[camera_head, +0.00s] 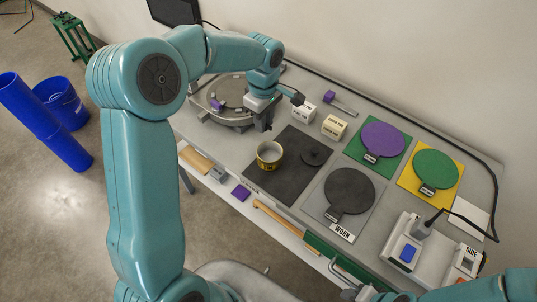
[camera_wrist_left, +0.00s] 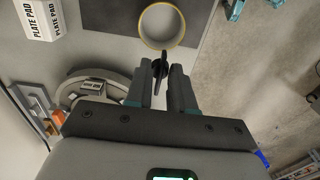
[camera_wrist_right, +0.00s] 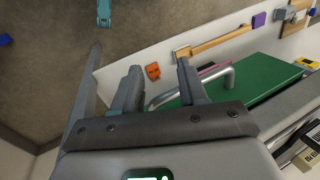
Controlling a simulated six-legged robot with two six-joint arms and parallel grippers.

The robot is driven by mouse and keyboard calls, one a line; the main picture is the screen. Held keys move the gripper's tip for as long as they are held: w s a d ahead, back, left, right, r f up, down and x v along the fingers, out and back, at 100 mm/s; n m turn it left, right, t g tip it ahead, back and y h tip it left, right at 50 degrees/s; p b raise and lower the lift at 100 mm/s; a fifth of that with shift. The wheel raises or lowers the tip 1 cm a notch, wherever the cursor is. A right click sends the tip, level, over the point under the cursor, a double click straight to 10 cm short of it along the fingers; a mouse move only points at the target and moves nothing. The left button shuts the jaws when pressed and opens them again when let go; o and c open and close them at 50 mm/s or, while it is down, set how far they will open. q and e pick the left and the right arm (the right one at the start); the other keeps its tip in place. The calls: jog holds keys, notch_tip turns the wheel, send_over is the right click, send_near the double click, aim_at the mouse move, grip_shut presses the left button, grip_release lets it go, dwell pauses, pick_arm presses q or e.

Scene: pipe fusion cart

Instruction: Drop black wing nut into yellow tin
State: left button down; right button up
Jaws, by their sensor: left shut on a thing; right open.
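The yellow tin (camera_head: 268,164) stands open and upright on a dark mat on the cart. In the left wrist view the tin (camera_wrist_left: 161,25) shows from above, with a pale inside and a yellow rim. My left gripper (camera_head: 266,119) is behind the tin in the head view, above the cart top. Its fingers (camera_wrist_left: 160,84) are shut on the black wing nut (camera_wrist_left: 160,70), whose far end shows close to the tin's near rim in the picture. I cannot tell the wing nut's height above the tin. My right gripper (camera_wrist_right: 154,86) is open and empty near the cart's front.
A round black piece (camera_head: 316,154) lies beside the tin on the dark mat (camera_head: 286,188). Plate pad boxes (camera_head: 334,126) and a round grey fixture (camera_head: 228,92) stand behind. Purple (camera_head: 383,138), green (camera_head: 436,168) and worn black (camera_head: 349,190) discs lie right. A green panel (camera_wrist_right: 240,85) with a handle is near my right gripper.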

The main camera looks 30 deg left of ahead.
pick_arm(q)
jog(key=f+b, duration=0.1)
jog(key=f, duration=0.1)
jog(key=f+b, duration=0.1)
jog(key=shift+s+d+f, duration=0.1)
jog(key=shift+d+f, duration=0.1)
jog(key=shift+f, duration=0.15)
jog(key=shift+a+f, duration=0.1)
jog(key=shift+f, duration=0.2)
jog(key=c, duration=0.9)
grip_release()
notch_tip(320, 180, up, 16)
jog(key=b, duration=0.1)
jog(key=shift+r, duration=0.15)
